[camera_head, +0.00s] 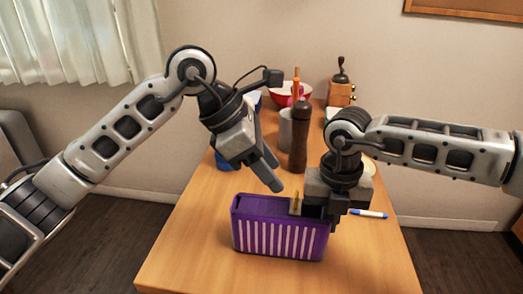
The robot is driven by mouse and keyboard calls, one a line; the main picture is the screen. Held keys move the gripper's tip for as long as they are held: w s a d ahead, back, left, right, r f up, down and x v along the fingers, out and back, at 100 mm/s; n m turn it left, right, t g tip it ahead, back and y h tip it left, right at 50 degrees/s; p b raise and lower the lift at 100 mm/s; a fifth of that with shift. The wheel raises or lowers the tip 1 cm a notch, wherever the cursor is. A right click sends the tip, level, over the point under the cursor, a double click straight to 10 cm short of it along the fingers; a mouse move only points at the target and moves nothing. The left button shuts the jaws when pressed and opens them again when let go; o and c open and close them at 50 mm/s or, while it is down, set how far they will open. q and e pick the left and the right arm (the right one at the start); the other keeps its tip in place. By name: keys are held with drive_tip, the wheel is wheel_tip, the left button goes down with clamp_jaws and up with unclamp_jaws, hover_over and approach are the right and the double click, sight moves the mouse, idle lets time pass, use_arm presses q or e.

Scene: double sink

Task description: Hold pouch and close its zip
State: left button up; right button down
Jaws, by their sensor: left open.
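The purple pouch (280,238) with white vertical stripes stands upright near the front of the wooden table. Its top shows a dark opening along the left and middle part. A small gold-coloured tab (295,204), perhaps the zip pull, sticks up at the top edge right of the middle. My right gripper (328,212) is at the pouch's top right end, right beside the tab, and hides that end of the zip. Whether its fingers are closed on anything is hidden. My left gripper (271,176) is open and empty, above and behind the pouch, pointing down to the right.
A blue-and-white marker (368,213) lies right of the pouch. Behind my grippers stand a dark brown pepper mill (299,140), a grey cup (285,128), a red bowl (284,96) and a wooden coffee grinder (341,93). The table is clear left and in front of the pouch.

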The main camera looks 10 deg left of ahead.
sight(296, 201)
use_arm(q)
drive_tip(key=x, duration=0.7)
drive_tip(key=shift+w+d+f, duration=0.1)
drive_tip(key=shift+d+f, duration=0.1)
drive_tip(key=shift+f, duration=0.1)
drive_tip(key=c, duration=0.6)
